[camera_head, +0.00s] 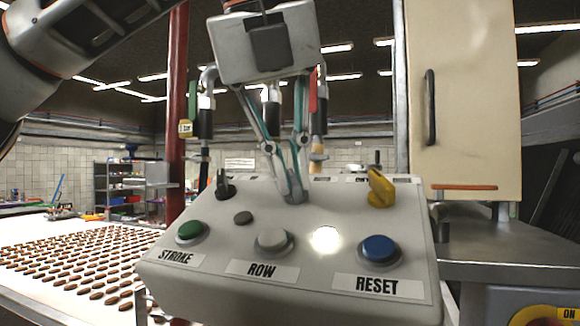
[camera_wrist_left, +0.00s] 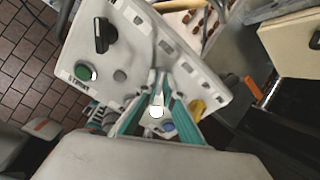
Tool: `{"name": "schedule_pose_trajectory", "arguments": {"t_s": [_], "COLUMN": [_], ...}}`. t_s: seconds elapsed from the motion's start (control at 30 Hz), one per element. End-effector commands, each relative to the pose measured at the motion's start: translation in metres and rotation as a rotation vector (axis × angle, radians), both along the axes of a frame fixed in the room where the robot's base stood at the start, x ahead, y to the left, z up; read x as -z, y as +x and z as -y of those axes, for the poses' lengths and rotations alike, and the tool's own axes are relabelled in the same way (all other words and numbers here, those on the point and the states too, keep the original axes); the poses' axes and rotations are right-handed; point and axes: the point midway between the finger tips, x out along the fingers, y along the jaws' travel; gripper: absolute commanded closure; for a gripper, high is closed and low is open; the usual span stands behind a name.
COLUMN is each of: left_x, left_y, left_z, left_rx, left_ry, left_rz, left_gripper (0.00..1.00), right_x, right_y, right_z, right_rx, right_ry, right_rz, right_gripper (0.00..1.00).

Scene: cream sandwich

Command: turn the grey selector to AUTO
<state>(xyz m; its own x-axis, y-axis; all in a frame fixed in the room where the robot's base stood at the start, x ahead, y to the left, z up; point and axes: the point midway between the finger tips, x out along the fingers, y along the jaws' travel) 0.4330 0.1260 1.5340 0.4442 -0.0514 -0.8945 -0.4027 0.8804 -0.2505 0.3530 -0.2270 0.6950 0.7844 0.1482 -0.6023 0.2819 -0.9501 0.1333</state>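The sloped white control panel (camera_head: 340,222) fills the lower middle of the head view. My left gripper (camera_head: 291,188) points down at its upper middle, its teal-lined fingers converging to a narrow gap. The grey selector (camera_head: 294,198) is mostly hidden between the fingertips, and they appear closed on it. Its pointing direction and the AUTO mark cannot be read. In the left wrist view the fingers (camera_wrist_left: 161,75) also meet at the panel's middle. My right gripper is not in view.
A black selector (camera_head: 226,186) stands left of the fingers and a yellow selector (camera_head: 380,187) right. In front are a green STROKE button (camera_head: 191,230), a pale ROW button (camera_head: 272,240), a bright lamp (camera_head: 326,239) and a blue RESET button (camera_head: 379,248). Brown pieces lie on a conveyor (camera_head: 45,222) at left.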

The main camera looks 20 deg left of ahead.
Motion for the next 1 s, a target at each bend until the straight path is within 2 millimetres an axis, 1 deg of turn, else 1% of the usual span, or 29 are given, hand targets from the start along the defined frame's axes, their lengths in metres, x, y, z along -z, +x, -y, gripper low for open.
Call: {"name": "schedule_pose_trajectory", "arguments": {"t_s": [0.27,0.47,1.0], "left_x": [-0.0004,-0.001,-0.0011], "left_y": [0.0,0.0004,0.0006], "left_z": [0.0001,0.0003,0.0025], "left_rx": [0.024,0.107,0.528], "left_ry": [0.014,0.063,0.307], "left_rz": [0.0,0.004,0.012], "left_gripper": [1.0,1.0,1.0], "right_x": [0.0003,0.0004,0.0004], "right_y": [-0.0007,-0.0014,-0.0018], "right_z": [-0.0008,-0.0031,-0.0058], "right_rx": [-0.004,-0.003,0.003], "right_ry": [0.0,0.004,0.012], "right_rz": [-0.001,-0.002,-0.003], "right_gripper": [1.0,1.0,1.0]}}
